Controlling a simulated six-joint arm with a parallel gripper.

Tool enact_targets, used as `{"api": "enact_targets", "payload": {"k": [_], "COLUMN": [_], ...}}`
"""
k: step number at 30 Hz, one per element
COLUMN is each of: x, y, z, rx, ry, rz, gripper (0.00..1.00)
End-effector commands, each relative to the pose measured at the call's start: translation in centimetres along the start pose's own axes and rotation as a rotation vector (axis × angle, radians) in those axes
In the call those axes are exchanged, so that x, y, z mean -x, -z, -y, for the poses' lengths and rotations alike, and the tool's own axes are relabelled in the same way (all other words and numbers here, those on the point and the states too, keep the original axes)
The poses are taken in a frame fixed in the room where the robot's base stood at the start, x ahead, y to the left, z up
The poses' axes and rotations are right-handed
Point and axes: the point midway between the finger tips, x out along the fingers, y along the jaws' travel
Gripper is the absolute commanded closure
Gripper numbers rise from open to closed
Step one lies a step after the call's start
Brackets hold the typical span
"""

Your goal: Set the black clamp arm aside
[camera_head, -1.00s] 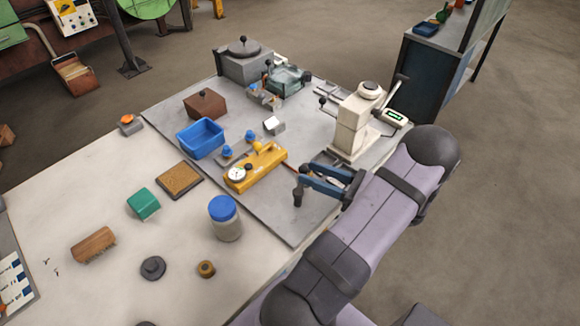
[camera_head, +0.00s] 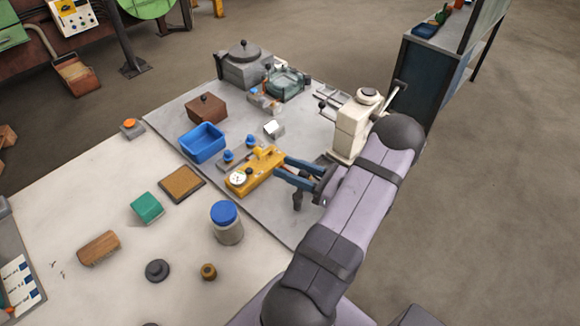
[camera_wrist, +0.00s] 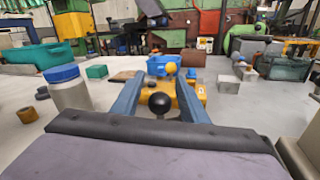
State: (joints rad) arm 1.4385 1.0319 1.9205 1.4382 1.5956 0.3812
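A black ball-ended part, which I take to be the black clamp arm (camera_wrist: 160,102), sits between my two blue fingers in the wrist view, with a gap on each side. The fingers are spread in the wrist view (camera_wrist: 160,75).
A cream press (camera_head: 352,130) stands close behind my arm. The pale table has free room at front left, among several small parts.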

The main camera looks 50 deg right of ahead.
Motion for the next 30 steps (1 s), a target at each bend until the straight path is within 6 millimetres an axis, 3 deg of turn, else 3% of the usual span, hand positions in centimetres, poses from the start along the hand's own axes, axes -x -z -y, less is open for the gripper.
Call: {"api": "enact_targets", "payload": {"k": [5,11,20,30], "x": [0.0,0.01,-0.09,-0.88], "y": [0.02,0.0,0.06,0.41], "z": [0.01,0.01,-0.05,-0.88], "rx": [0.0,0.001,0.002,0.006], "ry": [0.0,0.0,-0.018,-0.186], "rz": [0.0,0.0,-0.003,-0.036], "gripper": [0.6,1.0,1.0,1.0]}}
